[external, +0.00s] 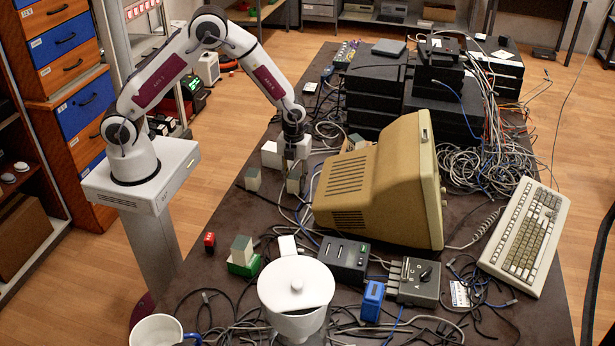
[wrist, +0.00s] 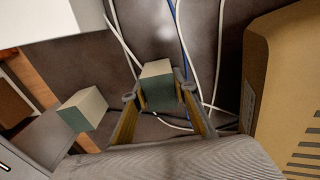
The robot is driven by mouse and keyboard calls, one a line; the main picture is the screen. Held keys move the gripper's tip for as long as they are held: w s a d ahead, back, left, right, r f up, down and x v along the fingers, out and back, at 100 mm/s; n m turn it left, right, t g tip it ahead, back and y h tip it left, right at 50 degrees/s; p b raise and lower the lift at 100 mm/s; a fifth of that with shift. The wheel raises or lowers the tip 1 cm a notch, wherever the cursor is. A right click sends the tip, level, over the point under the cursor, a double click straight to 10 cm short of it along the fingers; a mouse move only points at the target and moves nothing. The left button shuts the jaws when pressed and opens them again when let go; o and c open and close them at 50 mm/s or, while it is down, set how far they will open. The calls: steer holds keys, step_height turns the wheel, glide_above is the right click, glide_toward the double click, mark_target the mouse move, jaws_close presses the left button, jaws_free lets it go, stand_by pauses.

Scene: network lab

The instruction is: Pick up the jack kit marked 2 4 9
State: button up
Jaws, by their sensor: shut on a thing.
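My gripper (wrist: 160,98) is shut on a small block (wrist: 157,70), pale on top with a grey-green lower part, held between the two fingers. In the external view my gripper (external: 294,178) is low over the table, left of the beige monitor. No marking 2 4 9 can be read on the held block. A similar pale and green block (wrist: 84,108) stands to the left in the wrist view, apart from the fingers; it also shows in the external view (external: 252,179).
The beige monitor (external: 375,185) is close on the right of my gripper. A white box (external: 270,155) is just behind. Loose cables run around the fingers. Another pale block (external: 242,249), a white pot (external: 296,285) and a dark device (external: 344,258) stand nearer the front.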

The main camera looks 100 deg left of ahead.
mark_target(295, 174)
steer(key=shift+r, duration=4.8)
steer(key=shift+a, duration=0.1)
